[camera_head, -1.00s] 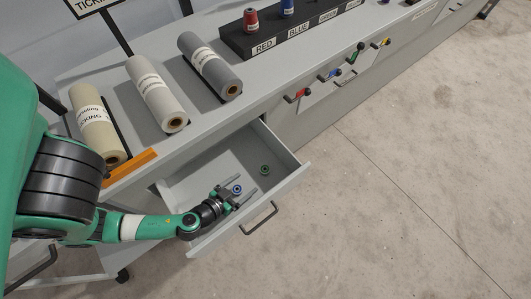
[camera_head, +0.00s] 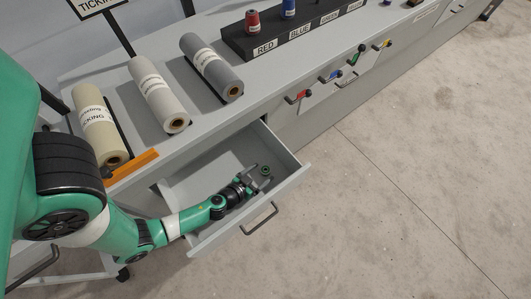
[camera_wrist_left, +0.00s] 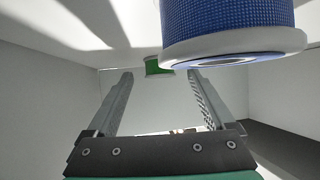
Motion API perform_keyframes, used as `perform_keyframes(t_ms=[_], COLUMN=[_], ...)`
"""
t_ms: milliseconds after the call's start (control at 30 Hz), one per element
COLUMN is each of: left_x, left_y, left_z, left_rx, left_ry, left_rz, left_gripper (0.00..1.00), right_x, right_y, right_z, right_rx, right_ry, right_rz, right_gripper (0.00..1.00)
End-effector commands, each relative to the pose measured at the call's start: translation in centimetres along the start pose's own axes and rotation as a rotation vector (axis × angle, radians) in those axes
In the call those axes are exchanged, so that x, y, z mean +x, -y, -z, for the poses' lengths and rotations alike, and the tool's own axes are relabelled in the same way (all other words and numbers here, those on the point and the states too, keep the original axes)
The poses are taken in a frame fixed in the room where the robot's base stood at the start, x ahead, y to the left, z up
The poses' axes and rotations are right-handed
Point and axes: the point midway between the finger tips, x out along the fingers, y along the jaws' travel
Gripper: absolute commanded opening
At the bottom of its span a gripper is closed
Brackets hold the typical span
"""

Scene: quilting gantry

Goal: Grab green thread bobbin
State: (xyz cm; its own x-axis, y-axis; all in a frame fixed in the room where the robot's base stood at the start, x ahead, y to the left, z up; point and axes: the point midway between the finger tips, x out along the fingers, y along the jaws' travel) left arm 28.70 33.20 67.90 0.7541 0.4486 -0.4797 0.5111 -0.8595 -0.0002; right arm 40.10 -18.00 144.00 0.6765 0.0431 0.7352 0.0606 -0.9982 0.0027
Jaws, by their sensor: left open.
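The green thread bobbin (camera_head: 266,170) lies in the open drawer (camera_head: 205,172), near its right side. My left gripper (camera_head: 261,175) is low inside the drawer, open, with its fingertips close to the green bobbin. In the left wrist view the green bobbin (camera_wrist_left: 156,66) shows small, just beyond the tips and roughly between them. A blue bobbin (camera_wrist_left: 230,25) is large and close at the top right of that view, cut off by the edge. In the head view my gripper and wrist hide the blue bobbin. My right gripper is not in view.
The drawer's front wall with its handle (camera_head: 259,218) is close beside my left wrist. Fabric rolls (camera_head: 212,67) lie on the worktop above. A black rack (camera_head: 270,40) holds red and blue spools.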

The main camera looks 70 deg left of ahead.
Motion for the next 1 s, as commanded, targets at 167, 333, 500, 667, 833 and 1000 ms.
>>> perform_keyframes(t_ms=[167,333,500,667,833,1000], left_x=[1.79,1.75,1.74,1.73,1.72,1.72], left_y=[0.02,0.0,0.0,-0.01,-0.01,-0.01], left_z=[0.01,0.02,0.02,0.02,0.02,0.02], left_rx=[-0.001,0.0,0.0,0.0,0.0,0.0], left_ry=[0.0,0.0,0.0,0.0,0.0,0.0], left_rz=[0.001,0.0,0.0,0.0,0.0,0.0], left_gripper=[0.87,0.87,0.58,0.3,0.0,0.0], right_x=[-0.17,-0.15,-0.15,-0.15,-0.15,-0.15], right_y=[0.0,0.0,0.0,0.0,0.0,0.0], right_z=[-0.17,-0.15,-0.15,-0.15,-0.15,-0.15], right_rx=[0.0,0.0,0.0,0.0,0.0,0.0], right_ry=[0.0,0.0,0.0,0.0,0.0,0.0], right_rz=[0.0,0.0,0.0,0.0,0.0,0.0], right_gripper=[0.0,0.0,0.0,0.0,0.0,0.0])
